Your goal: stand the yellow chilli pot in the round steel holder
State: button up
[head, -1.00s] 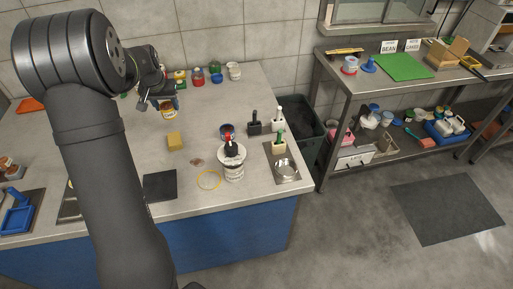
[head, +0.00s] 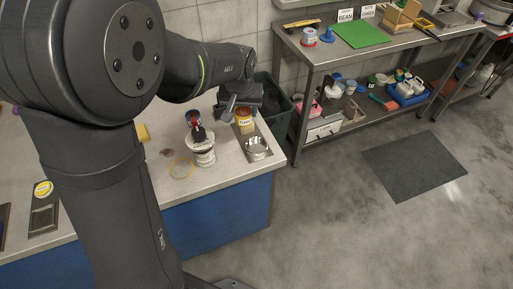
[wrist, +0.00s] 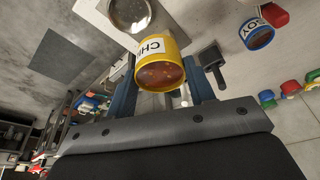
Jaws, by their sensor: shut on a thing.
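The yellow chilli pot (head: 245,122) is held upright, as far as I can tell, between the fingers of my gripper (head: 241,106), over the right end of the counter. In the wrist view the pot (wrist: 162,68) shows its yellow rim, reddish-brown contents and part of a white label, with a finger of my gripper (wrist: 161,88) on each side. The round steel holder (head: 257,149) sits in a tray near the counter's front right corner, just in front of the pot. It also shows in the wrist view (wrist: 130,12), apart from the pot, and looks empty.
A black-handled tool (wrist: 211,62) is close beside the pot in the wrist view.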

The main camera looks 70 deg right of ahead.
jog(key=s+a+m, duration=0.1)
jog(key=s+a, duration=0.2)
jog(key=s, duration=0.4)
jog(key=s+a, duration=0.2)
jog(key=s, duration=0.5)
send_near(257, 145)
jog(key=shift+w+d, duration=0.2)
jog(key=shift+d, duration=0.1)
jog(key=shift+f, duration=1.95)
jog(key=shift+f, duration=0.1)
jog(key=o, duration=0.7)
jog(key=shift+f, duration=0.1)
jog(key=shift+c, duration=0.2)
jog(key=o, duration=0.4)
jog(key=shift+o, duration=0.2)
